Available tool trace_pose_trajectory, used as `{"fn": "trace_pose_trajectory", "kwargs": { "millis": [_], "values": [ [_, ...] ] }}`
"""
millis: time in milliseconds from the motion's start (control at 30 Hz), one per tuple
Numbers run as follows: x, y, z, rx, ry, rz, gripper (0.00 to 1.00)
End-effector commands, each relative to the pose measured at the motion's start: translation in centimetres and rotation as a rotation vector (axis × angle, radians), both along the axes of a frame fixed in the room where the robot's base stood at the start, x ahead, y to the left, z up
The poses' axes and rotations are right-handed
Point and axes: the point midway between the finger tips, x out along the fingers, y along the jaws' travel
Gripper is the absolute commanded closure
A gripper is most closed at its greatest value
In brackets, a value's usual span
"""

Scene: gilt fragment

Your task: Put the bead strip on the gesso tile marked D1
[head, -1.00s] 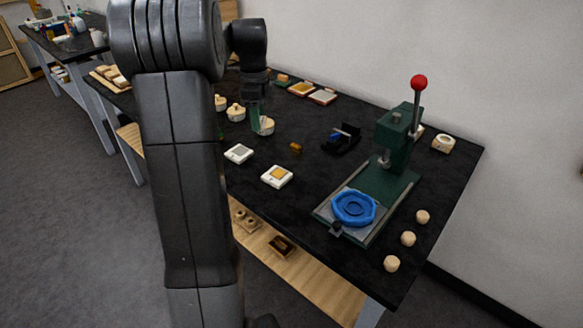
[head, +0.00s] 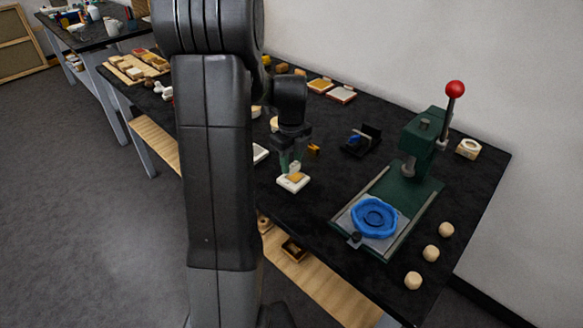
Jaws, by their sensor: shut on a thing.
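My gripper (head: 294,166) points down over a white tile with a gold-orange square (head: 293,183) near the front edge of the black bench. Its green fingers are shut on a small pale piece, probably the bead strip (head: 295,169), which is mostly hidden between them. The piece is just above or touching the tile; I cannot tell which. A second white tile (head: 261,152) lies to the left, partly hidden behind my arm. The tile marks are too small to read, so I cannot tell which is D1.
A green press (head: 420,150) with a red-knobbed lever and a blue ring (head: 374,217) on its base stands to the right. A small orange block (head: 313,149) lies just behind the gripper. A black holder (head: 362,140) stands behind. Several wooden knobs (head: 431,253) line the right front.

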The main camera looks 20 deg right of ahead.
Motion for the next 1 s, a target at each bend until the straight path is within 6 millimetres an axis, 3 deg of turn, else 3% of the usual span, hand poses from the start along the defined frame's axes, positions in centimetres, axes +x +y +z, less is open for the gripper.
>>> {"fn": "trace_pose_trajectory", "kwargs": {
  "millis": [167, 533, 567, 633, 1000],
  "values": [
    [0.0, 0.0, -2.5, 0.001, 0.003, 0.001, 0.86],
    [0.0, 0.0, -3.0, 0.001, 0.001, 0.001, 0.86],
    [0.0, 0.0, -2.9, 0.001, 0.001, 0.001, 0.59],
    [0.0, 0.0, -2.9, 0.001, 0.001, 0.001, 0.45],
    [0.0, 0.0, -2.4, 0.0, 0.0, 0.001, 0.43]
  ]
}}
